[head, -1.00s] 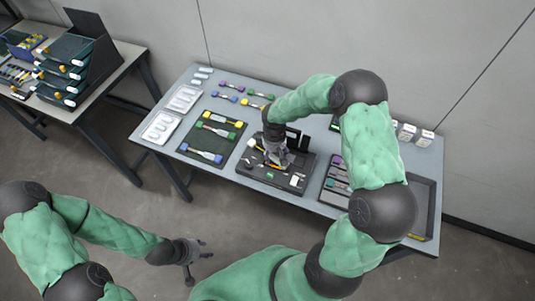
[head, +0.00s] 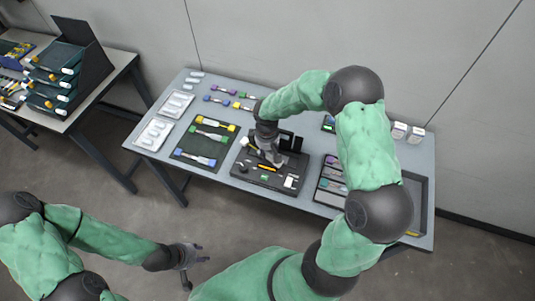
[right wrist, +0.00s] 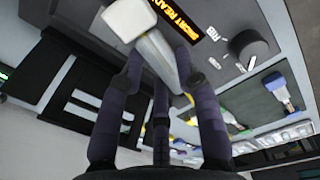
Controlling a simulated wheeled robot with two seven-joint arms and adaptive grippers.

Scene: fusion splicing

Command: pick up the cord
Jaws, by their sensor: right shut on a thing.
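My right gripper (head: 274,161) is over the black splicing device (head: 262,181) in the middle of the table. In the right wrist view its fingers (right wrist: 160,85) are closed around a grey stick-like piece with a white block end (right wrist: 128,18), seemingly a cord. The held piece is close above the black device's face with its orange lettering; whether it touches cannot be told. Several cords with coloured ends lie on the table, such as a blue-ended one (head: 197,160) on the dark mat. My left gripper (head: 197,267) is open and empty, in front of the table.
White trays (head: 153,134) are at the table's left. A compartment tray (head: 331,186) is right of the device, partly behind my right arm. Small white boxes (head: 416,135) stand at the back right. A second table with a dark rack (head: 58,75) is at the far left.

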